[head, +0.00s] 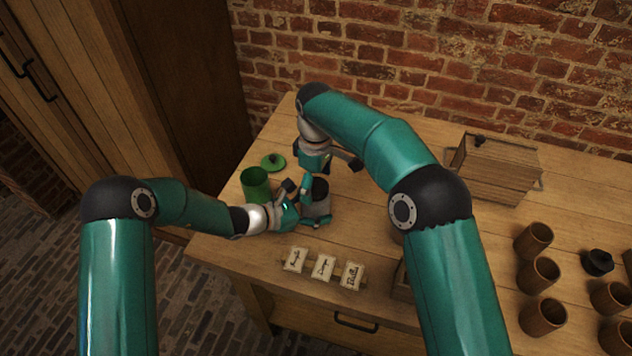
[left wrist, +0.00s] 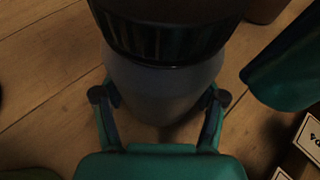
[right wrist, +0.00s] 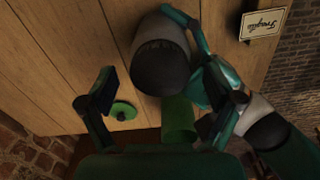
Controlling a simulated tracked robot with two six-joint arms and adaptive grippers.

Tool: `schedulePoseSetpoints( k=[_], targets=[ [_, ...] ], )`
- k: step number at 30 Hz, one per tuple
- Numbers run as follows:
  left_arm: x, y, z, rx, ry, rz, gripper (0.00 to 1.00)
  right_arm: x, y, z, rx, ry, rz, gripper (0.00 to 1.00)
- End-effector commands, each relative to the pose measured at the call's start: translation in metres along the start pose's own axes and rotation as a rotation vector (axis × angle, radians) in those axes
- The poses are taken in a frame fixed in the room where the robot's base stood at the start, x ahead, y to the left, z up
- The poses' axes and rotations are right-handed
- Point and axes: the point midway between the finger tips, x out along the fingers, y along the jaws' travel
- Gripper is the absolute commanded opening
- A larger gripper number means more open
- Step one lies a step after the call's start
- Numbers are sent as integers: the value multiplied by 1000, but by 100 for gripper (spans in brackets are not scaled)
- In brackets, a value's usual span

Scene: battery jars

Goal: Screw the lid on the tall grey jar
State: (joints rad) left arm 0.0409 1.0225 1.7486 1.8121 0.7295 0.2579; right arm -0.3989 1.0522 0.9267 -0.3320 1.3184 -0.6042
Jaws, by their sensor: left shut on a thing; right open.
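The tall grey jar (head: 321,207) stands upright near the left end of the table. A ridged black lid (head: 319,188) sits on its mouth; whether it is threaded tight I cannot tell. The lid (left wrist: 165,38) and the grey body (left wrist: 160,95) also fill the left wrist view. My left gripper (head: 303,206) is shut around the jar's body from the left, a finger on each side. My right gripper (head: 331,175) is open above the jar, its fingers apart and clear of the lid. The right wrist view shows the lid (right wrist: 161,67) ahead of the spread fingers.
A green jar (head: 256,187) and a green lid (head: 273,161) are close behind my left gripper. Label cards (head: 323,266) stand at the front edge. A wooden box (head: 497,172), several wooden cups (head: 540,275) and a black lid (head: 597,262) are at right. The table's back middle is clear.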

Motion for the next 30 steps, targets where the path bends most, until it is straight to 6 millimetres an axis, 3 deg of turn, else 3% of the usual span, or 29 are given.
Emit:
schedulePoseSetpoints(
  k=[10,23,30],
  targets=[
    [0,0,0,0,-1,0,0,-13,1,-1,0,2,2,90],
    [0,0,0,0,-1,0,0,-93,1,-1,0,4,2,90],
    [0,0,0,0,-1,0,0,-108,2,-2,0,0,2,90]
  ],
)
